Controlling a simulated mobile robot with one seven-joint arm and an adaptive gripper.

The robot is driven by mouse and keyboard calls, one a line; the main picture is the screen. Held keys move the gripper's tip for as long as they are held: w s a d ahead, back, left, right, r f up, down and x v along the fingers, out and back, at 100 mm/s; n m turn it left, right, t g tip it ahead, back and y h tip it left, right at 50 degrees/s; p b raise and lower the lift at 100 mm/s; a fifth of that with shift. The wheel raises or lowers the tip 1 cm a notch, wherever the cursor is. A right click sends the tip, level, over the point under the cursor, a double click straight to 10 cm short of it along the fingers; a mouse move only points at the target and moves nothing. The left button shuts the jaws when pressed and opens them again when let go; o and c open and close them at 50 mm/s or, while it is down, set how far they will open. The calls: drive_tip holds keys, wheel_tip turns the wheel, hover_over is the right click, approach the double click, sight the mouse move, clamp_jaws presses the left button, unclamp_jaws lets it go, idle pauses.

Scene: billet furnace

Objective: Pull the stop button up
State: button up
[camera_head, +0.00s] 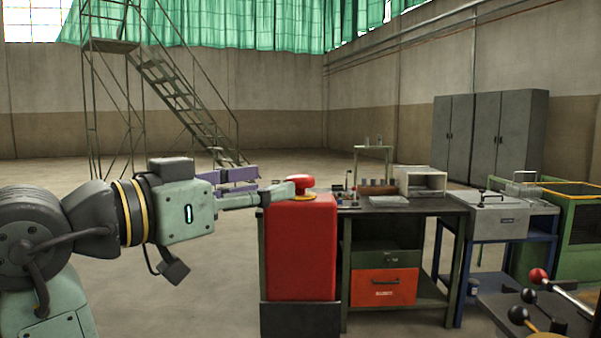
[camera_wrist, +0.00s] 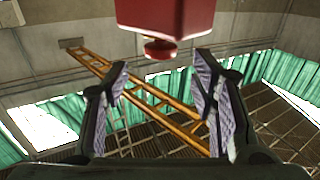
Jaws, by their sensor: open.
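The stop button (camera_head: 301,181) is a red mushroom head over a yellow ring on top of a red pedestal box (camera_head: 302,245). My gripper (camera_head: 275,182) comes in level from the left at the button's height. Its tips are close to the button's left side; I cannot tell if they touch. In the wrist view, the scene is upside down, and the button (camera_wrist: 160,48) hangs under the red box (camera_wrist: 165,17). There it shows just ahead of the two purple-padded fingers of my gripper (camera_wrist: 162,64), centred across the gap. The gripper is open and empty.
A workbench (camera_head: 415,203) with small items and an orange drawer (camera_head: 383,287) stands right of the pedestal. A blue-framed table (camera_head: 500,215) and grey cabinets (camera_head: 490,135) are farther right. Metal stairs (camera_head: 175,85) stand behind. Red- and black-knobbed levers (camera_head: 538,276) are at lower right.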

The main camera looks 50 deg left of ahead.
sight(300, 179)
drive_tip(key=w, duration=0.2)
drive_tip(key=w+p, duration=0.1)
drive_tip(key=w, duration=0.2)
drive_tip(key=w+a+p, duration=0.1)
drive_tip(key=w, duration=0.1)
drive_tip(key=shift+w, duration=0.35)
drive_tip(key=shift+c, duration=0.2)
clamp_jaws()
